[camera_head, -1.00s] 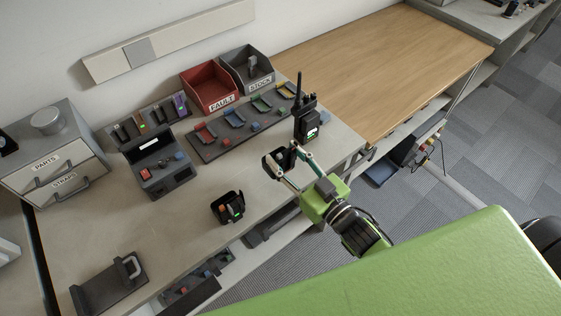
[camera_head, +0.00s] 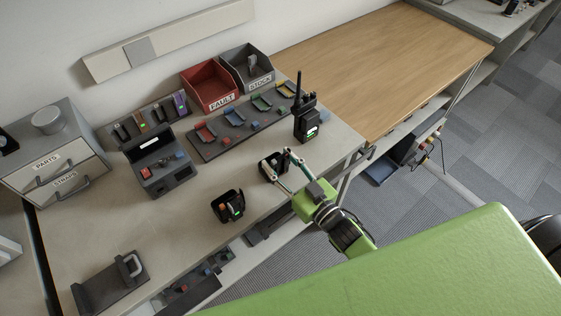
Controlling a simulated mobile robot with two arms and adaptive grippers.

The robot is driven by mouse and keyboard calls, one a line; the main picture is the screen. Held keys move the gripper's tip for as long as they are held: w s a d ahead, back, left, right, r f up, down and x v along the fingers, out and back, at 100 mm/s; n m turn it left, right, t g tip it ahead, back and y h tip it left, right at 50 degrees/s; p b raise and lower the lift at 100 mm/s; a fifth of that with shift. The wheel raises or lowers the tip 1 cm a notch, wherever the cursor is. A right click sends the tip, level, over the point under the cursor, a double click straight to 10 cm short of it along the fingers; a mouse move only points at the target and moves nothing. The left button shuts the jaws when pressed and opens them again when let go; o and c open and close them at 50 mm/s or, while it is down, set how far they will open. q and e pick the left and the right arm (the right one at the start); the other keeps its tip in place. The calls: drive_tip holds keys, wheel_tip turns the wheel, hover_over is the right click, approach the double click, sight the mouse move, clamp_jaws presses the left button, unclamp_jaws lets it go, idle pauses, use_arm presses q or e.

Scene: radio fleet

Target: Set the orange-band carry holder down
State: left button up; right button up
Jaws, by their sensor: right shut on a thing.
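My right gripper (camera_head: 276,170) is shut on a small black open-topped carry holder (camera_head: 271,163) near the bench's front edge. The holder looks upright and low over or on the grey bench top; I cannot tell if its base touches. Its band is too small and too covered by the fingers to read clearly. A second black holder (camera_head: 227,206), with a dark device and a green light in it, stands on the bench to the left. My left gripper is not in view.
A black radio (camera_head: 306,121) stands upright behind the gripper.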

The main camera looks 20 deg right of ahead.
drive_tip(key=o, duration=1.1)
drive_tip(key=shift+f, duration=0.1)
drive_tip(key=shift+o, duration=0.2)
